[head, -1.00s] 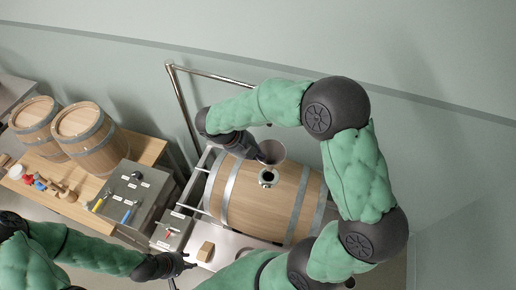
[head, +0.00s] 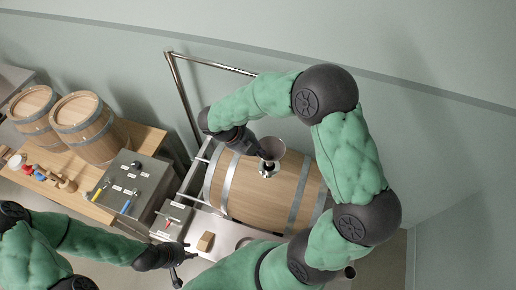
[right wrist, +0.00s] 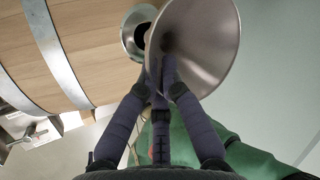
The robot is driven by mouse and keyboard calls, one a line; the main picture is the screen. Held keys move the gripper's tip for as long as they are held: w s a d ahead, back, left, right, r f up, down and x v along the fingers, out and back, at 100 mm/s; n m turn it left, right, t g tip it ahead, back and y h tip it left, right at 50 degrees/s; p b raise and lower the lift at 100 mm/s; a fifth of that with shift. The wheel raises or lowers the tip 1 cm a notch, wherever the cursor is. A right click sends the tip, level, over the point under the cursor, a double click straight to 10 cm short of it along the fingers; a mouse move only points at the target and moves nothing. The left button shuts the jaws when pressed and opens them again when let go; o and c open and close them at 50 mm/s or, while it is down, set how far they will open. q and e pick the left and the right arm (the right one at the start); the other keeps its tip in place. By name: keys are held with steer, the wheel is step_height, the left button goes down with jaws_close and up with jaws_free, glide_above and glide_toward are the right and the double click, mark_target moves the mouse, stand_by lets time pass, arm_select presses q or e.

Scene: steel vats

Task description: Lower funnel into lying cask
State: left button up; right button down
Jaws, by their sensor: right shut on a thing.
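The lying cask (head: 245,192) is wooden with grey hoops and has a metal-rimmed opening (head: 268,171) on top. My right gripper (head: 264,155) is shut on the steel funnel (head: 273,147), close above this opening. The funnel's wide mouth is up. In the right wrist view, the funnel (right wrist: 215,45) partly overlaps the ringed opening (right wrist: 131,36), which shows dark inside to its left. The fingers (right wrist: 160,85) hide the spout, so I cannot tell whether its tip is inside. My left gripper (head: 182,262) is empty, its fingers spread, left of the cask's near end.
A small wooden block (head: 205,241) lies on the steel surface near the cask. A grey panel with tools (head: 127,190) and two upright casks (head: 88,125) stand at left. A metal rail (head: 183,95) rises behind the cask.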

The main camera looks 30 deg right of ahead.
mark_target(258, 167)
steer(key=shift+f, duration=0.45)
stand_by(0.5)
steer(key=shift+p, duration=0.6)
steer(key=shift+f, duration=0.1)
steer(key=shift+f+b, duration=1.65)
steer(key=shift+f, duration=1.5)
steer(key=c, duration=1.3)
jaws_free()
steer(key=shift+c, duration=0.2)
